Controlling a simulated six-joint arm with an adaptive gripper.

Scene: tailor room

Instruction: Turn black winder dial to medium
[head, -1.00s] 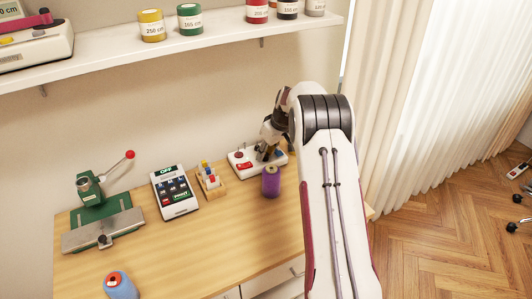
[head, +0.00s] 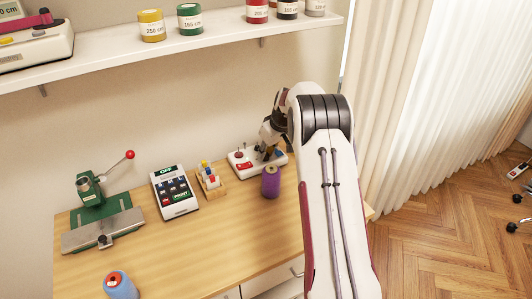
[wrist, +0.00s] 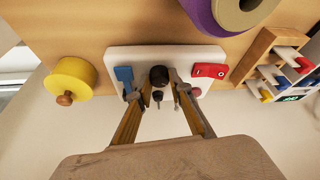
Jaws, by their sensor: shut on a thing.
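The winder (head: 237,171) is a white box at the back right of the table, with red parts on its left half. It also shows in the wrist view (wrist: 130,54). The black dial (wrist: 158,75) is a round knob on its top, between a blue piece and a red piece. My gripper (wrist: 153,88) has a fingertip on each side of the dial and is shut on it. In the head view my gripper (head: 268,145) reaches down onto the winder and hides the dial. The dial's marks and setting cannot be read.
A purple spool (head: 270,184) stands just in front of the winder. A wooden rack with coloured pieces (head: 210,182) and a keypad device (head: 174,192) are to its left. The table's middle is clear.

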